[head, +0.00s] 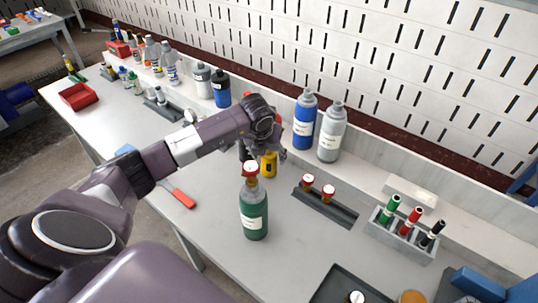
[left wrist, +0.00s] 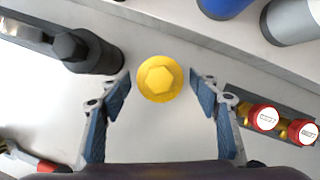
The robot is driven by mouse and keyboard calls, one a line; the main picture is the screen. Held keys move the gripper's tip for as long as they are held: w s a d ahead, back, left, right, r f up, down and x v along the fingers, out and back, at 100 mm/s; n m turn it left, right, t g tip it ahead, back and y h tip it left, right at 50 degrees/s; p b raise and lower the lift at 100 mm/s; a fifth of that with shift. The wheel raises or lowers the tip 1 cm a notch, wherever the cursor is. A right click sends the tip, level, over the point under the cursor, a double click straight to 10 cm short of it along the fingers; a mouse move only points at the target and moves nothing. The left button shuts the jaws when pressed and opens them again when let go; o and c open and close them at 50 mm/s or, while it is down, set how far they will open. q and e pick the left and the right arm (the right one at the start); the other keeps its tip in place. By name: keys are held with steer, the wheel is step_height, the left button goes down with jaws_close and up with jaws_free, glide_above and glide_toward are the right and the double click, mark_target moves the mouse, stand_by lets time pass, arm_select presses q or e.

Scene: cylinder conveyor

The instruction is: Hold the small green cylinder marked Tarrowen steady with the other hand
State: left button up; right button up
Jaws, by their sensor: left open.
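A small green cylinder (head: 253,215) with a white label and a red-and-brass valve on top stands upright on the bench in the head view. The label is too small to read. My left gripper (head: 264,152) is behind it, pointing down over a yellow piece (head: 268,165). In the left wrist view my left gripper (left wrist: 160,90) is open, with the yellow hex-topped piece (left wrist: 160,78) between and slightly beyond its fingertips, apart from both. The green cylinder does not show in the left wrist view. My right gripper is in neither view.
A dark rack (head: 325,207) with two red-topped valves lies right of the cylinder. A marker holder (head: 402,240) and dark tray (head: 345,285) are further right. Blue (head: 305,120) and grey (head: 331,132) bottles stand behind. A red-handled tool (head: 183,198) lies left.

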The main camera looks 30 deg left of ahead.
arm_select(q)
steer(key=shift+x, duration=1)
steer(key=shift+r, duration=0.1)
steer(key=c, duration=1.3)
